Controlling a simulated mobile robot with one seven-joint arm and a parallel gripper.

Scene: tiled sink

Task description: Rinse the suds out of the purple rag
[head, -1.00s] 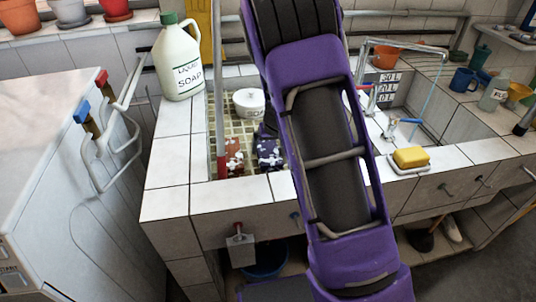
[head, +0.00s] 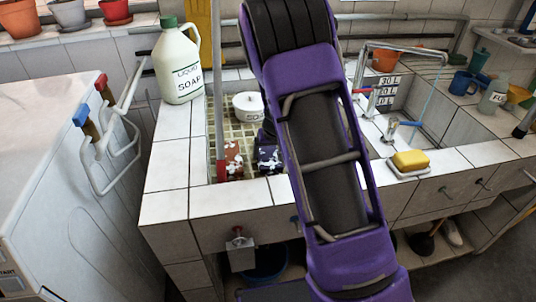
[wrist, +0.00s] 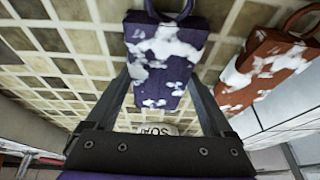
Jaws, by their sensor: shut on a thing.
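The purple rag (head: 268,158), patched with white suds, is in the left, mosaic-lined basin (head: 230,129). In the wrist view the rag (wrist: 165,60) lies between the two fingers of my gripper (wrist: 160,80), which is shut on it. A dark loop shows at one end of the rag. In the head view my arm hides most of the gripper. The right basin (head: 455,132) has a bent pipe spout (head: 400,46) with a thin pale blue line below it, which looks like running water.
A red-brown sudsy rag (head: 233,158) is close beside the purple one. A white pot (head: 249,105) is behind them. A soap bottle (head: 180,65) and an upright pole (head: 219,100) are left. A yellow sponge (head: 410,160) lies on the front ledge.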

